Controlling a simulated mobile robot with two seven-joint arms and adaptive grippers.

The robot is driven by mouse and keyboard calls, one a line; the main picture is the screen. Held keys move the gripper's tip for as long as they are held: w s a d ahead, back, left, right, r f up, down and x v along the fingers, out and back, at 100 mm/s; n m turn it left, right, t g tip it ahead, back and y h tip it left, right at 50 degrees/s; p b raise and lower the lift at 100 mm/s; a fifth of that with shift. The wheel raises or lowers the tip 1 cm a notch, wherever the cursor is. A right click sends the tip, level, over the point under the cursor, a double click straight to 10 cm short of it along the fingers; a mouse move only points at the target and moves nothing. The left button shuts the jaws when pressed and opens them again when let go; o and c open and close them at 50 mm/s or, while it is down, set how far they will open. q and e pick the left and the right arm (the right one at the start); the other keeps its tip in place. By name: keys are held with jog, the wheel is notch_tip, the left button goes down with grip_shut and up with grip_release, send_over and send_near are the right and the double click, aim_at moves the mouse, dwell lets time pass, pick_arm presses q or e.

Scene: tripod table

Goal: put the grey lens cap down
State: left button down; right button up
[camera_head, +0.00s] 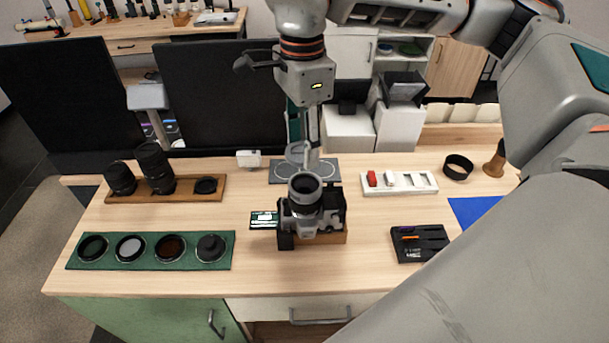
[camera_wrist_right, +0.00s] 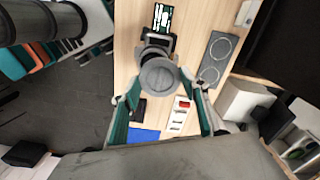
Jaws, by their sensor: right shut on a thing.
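My right gripper (camera_head: 303,148) comes down from the top middle of the head view. It is shut on the grey lens cap (camera_head: 296,152), a round flat disc, and holds it up above the table. In the right wrist view the cap (camera_wrist_right: 159,76) sits between the fingertips and covers part of the camera (camera_wrist_right: 157,45). In the head view the camera (camera_head: 304,226), with its lens pointing up, stands just in front of the cap. A grey mat with two circle outlines (camera_head: 327,170) lies behind the camera. My left gripper is not in view.
A green filter mat (camera_head: 223,240) and a wooden lens tray (camera_head: 217,192) lie left. A white tray with red and white pieces (camera_head: 429,185), a black ring (camera_head: 458,167), a black case (camera_head: 419,243) and a blue cloth (camera_head: 470,210) lie right. Dark monitors (camera_head: 215,95) stand behind.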

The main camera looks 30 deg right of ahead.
jog(key=w+d+f, duration=0.1)
jog(key=w+d, duration=0.2)
jog(key=w, duration=0.7)
jog(key=b, duration=0.1)
send_over(295, 169)
notch_tip(295, 169, down, 3)
notch_tip(295, 169, down, 14)
jog(key=shift+a+r, duration=0.1)
jog(key=shift+a, duration=0.05)
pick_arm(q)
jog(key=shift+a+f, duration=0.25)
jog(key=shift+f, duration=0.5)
pick_arm(e)
jog(key=shift+f, duration=2.65)
jog(key=shift+f, duration=0.2)
jog(key=o, duration=1.2)
